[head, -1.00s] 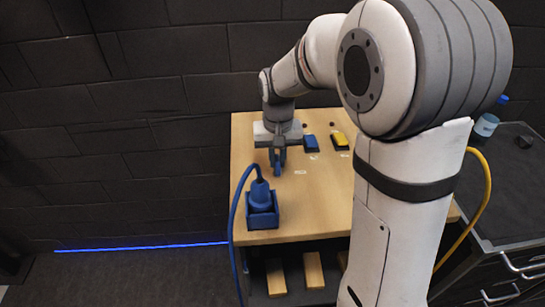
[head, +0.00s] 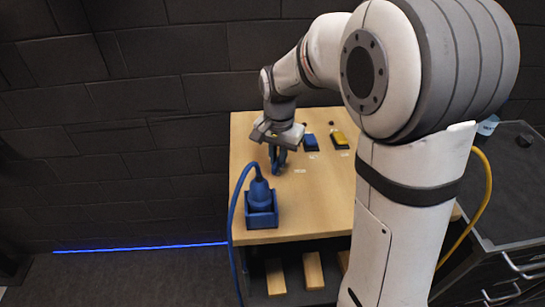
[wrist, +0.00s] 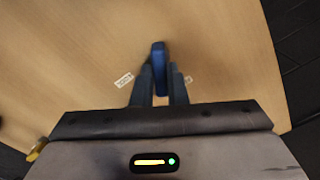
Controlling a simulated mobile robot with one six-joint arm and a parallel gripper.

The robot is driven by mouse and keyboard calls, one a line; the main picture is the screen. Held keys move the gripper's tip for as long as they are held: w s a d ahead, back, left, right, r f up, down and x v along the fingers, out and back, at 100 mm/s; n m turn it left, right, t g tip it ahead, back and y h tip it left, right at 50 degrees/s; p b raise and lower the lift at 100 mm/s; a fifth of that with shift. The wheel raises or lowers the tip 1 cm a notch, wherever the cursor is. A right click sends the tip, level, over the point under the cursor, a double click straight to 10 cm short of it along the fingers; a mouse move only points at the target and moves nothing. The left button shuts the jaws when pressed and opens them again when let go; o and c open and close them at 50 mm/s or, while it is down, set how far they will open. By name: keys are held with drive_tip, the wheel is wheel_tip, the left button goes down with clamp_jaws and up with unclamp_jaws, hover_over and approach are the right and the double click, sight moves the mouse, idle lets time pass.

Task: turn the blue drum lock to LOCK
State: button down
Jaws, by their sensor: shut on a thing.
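The blue drum lock (wrist: 159,68) shows in the wrist view as a narrow upright blue piece between my two fingers, over the wooden tabletop. My gripper (wrist: 160,82) is shut on it. In the head view my gripper (head: 277,165) points down at the table's left part, its body turned askew, and the lock is mostly hidden by the fingers.
A blue plug (head: 259,189) with a blue cable stands in a blue box (head: 262,220) at the table's front left. A blue block (head: 310,142) and a yellow block (head: 339,138) sit behind, right of my gripper. The front middle of the wooden table (head: 315,205) is clear.

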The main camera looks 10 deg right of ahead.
drive_tip(key=m, duration=0.5)
drive_tip(key=shift+s+d+m, duration=0.1)
drive_tip(key=shift+d+m, duration=0.05)
drive_tip(key=shift+m, duration=0.15)
drive_tip(key=m, duration=0.5)
drive_tip(key=shift+s+m+b, duration=0.15)
drive_tip(key=shift+m+b, duration=0.25)
drive_tip(key=c, duration=1.4)
unclamp_jaws()
drive_tip(key=shift+c, duration=0.2)
wheel_tip(320, 180, up, 8)
drive_tip(key=shift+f, duration=0.1)
